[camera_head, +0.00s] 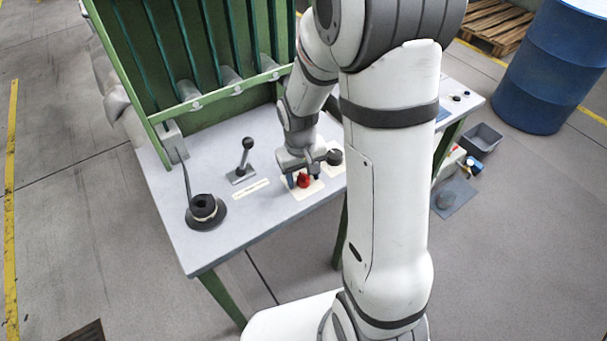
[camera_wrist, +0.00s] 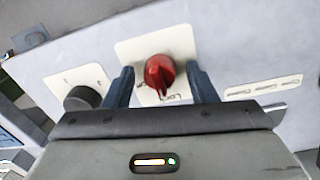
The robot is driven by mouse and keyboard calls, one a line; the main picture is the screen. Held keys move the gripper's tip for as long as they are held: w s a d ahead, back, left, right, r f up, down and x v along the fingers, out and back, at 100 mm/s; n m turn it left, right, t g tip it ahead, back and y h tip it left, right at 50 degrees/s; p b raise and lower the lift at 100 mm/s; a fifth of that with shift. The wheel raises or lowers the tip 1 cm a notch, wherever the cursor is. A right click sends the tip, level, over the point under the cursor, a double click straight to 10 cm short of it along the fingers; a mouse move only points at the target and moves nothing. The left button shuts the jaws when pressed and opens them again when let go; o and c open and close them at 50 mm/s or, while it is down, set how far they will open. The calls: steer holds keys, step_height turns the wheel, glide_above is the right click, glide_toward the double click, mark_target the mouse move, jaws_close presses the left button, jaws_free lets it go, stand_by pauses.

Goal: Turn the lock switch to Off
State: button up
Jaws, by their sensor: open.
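The lock switch is a red rotary knob (camera_wrist: 160,74) on a cream label plate (camera_wrist: 180,44). In the wrist view its raised grip ridge points down the picture, toward my gripper. My gripper (camera_wrist: 160,88) is open, with one dark blue finger on each side of the red knob and visible gaps between. In the head view my gripper (camera_head: 304,180) is low over the tabletop, at the red knob (camera_head: 303,181).
A black knob (camera_wrist: 82,98) on its own plate sits left of the red one in the wrist view. In the head view a black-balled lever (camera_head: 246,158) and a round black device (camera_head: 205,210) stand on the grey table (camera_head: 262,222). A green frame (camera_head: 215,100) rises behind.

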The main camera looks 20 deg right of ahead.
steer(key=shift+c, duration=0.2)
steer(key=c, duration=0.9)
steer(key=shift+c, duration=0.2)
steer(key=shift+m, duration=0.5)
steer(key=m+b, duration=0.1)
steer(key=m, duration=0.3)
steer(key=shift+m, duration=0.4)
steer(key=m+b, duration=0.1)
steer(key=m, duration=0.5)
steer(key=shift+w, duration=0.1)
steer(key=o, duration=1)
